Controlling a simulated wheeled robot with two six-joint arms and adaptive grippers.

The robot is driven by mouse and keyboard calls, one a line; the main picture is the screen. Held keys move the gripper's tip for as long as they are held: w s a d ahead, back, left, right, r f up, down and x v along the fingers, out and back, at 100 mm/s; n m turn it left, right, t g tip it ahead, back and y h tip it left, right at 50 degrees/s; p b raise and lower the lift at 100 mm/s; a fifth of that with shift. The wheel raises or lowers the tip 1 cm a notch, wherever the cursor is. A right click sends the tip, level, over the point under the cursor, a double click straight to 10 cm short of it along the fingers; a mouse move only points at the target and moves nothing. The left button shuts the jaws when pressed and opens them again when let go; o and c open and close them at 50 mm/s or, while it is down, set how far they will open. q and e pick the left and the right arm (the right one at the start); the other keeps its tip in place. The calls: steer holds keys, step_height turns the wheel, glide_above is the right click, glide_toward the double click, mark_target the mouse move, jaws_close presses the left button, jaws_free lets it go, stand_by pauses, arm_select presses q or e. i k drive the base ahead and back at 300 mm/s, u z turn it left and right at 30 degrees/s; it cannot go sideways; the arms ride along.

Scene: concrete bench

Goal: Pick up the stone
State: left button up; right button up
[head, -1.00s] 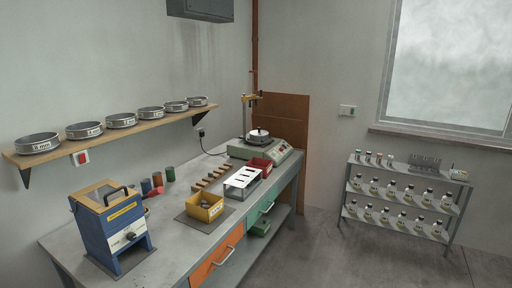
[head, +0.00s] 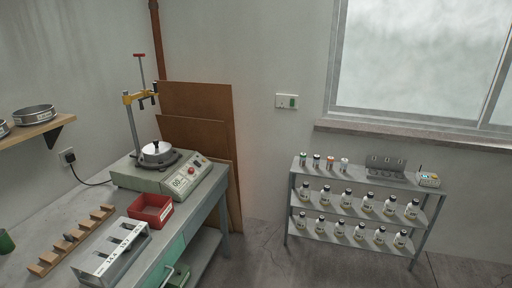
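I cannot make out a stone with certainty. A small grey lump (head: 70,237) sits on the notched wooden rack (head: 50,257) at the lower left of the head view; it is too small to tell whether it is a stone. The yellow bin seen earlier is out of frame. Neither of my grippers shows in the head view.
On the bench (head: 100,211) are a red bin (head: 151,210), a grey slotted holder (head: 112,254) and a machine with dial and buttons (head: 165,175). A shelf rack (head: 365,207) with several bottles stands right, under the window. Open floor (head: 300,262) lies between.

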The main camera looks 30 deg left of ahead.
mark_target(68, 237)
steer(key=u, duration=0.1)
steer(key=i, duration=1.35)
steer(key=u, duration=0.95)
steer(key=i, duration=0.8)
steer(key=u, duration=0.85)
